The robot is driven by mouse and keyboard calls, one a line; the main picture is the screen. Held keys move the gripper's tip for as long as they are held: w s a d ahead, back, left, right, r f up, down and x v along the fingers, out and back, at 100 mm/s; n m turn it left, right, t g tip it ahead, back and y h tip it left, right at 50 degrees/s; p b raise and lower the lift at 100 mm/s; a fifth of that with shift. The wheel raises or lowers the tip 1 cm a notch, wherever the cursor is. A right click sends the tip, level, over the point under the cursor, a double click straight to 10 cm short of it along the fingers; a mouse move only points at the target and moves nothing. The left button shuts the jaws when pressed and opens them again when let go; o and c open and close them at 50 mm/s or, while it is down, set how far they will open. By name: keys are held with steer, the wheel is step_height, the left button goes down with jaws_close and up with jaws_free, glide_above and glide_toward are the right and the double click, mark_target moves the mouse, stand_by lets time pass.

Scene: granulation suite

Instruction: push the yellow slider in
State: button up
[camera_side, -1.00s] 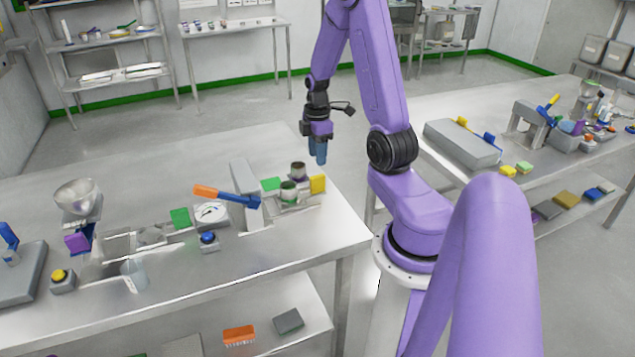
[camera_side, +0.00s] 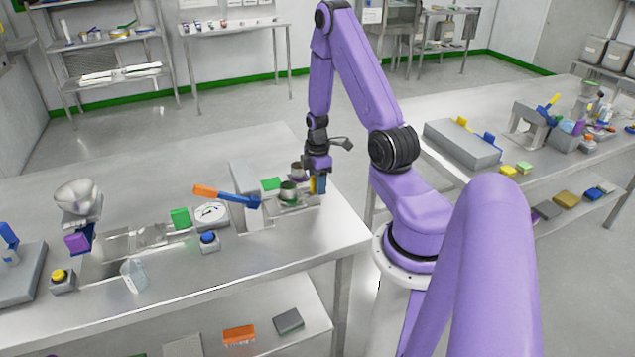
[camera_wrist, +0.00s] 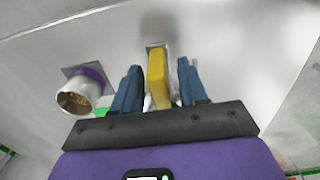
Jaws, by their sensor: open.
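The yellow slider (camera_wrist: 157,80) is an upright yellow piece seen between my two blue fingers in the wrist view, with a visible gap on each side. In the side view the yellow slider (camera_side: 312,185) shows as a narrow strip at the right end of a small metal fixture, mostly hidden by my fingers. My gripper (camera_wrist: 159,75) is open and holds nothing. In the side view my gripper (camera_side: 319,186) points down, low over the table, at the slider. I cannot tell whether a finger touches it.
The table's right edge is close by. Bare table lies behind.

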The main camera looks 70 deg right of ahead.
mark_target(277, 202)
jaws_close()
steer(key=w+a, duration=0.9)
jaws_free()
steer(key=shift+d+r, duration=0.1)
